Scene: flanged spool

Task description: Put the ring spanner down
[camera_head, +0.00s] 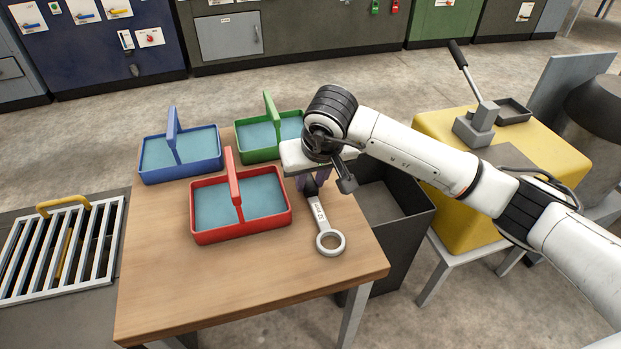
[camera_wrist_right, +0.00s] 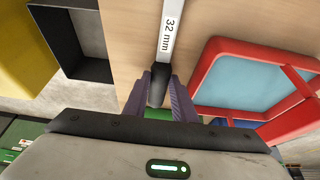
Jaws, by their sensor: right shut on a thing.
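The ring spanner (camera_head: 320,217) is grey with a ring end at the front and a dark handle end. It is over the right part of the wooden table (camera_head: 170,290), to the right of the red basket. My right gripper (camera_head: 310,184) is shut on the dark handle end. In the right wrist view the spanner (camera_wrist_right: 168,35) reads "32 mm" and its dark end sits between the purple fingers (camera_wrist_right: 158,95). I cannot tell whether the spanner touches the table. My left gripper is out of view.
A red basket (camera_head: 202,236), a blue basket (camera_head: 153,176) and a green basket (camera_head: 255,157) stand on the table. A dark open bin (camera_head: 405,245) stands just beyond its right edge. The table front is clear. A yellow stand (camera_head: 560,150) with a lever is at right.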

